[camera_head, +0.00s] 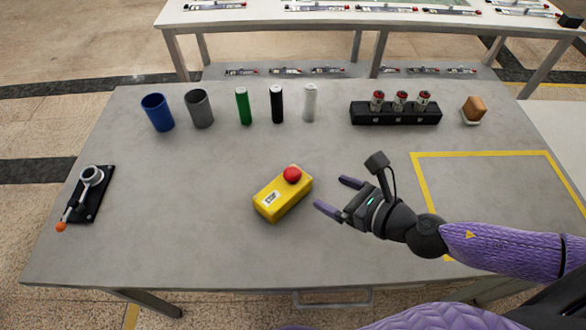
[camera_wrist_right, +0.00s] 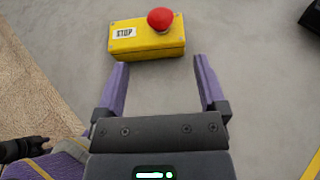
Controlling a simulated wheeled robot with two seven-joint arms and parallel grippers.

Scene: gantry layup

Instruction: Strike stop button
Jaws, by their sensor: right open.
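A yellow box (camera_head: 281,203) with a white STOP label lies near the middle of the grey table. A red mushroom button (camera_head: 292,174) sits on its top. My right gripper (camera_head: 334,195) is open and empty, just right of the box, with its fingers pointing left toward it. In the right wrist view the yellow box (camera_wrist_right: 148,43) lies ahead of the two purple fingers (camera_wrist_right: 158,78), and the red button (camera_wrist_right: 160,19) is at the box's right part. The fingers look apart from the button. My left gripper is not in the head view.
At the back of the table (camera_head: 215,240) stand a blue cup (camera_head: 157,112), a grey cup (camera_head: 199,108), green, black and white cylinders, a black rack (camera_head: 396,114) and a brown block (camera_head: 473,109). A lever (camera_head: 88,190) is at left. Yellow tape marks the right area.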

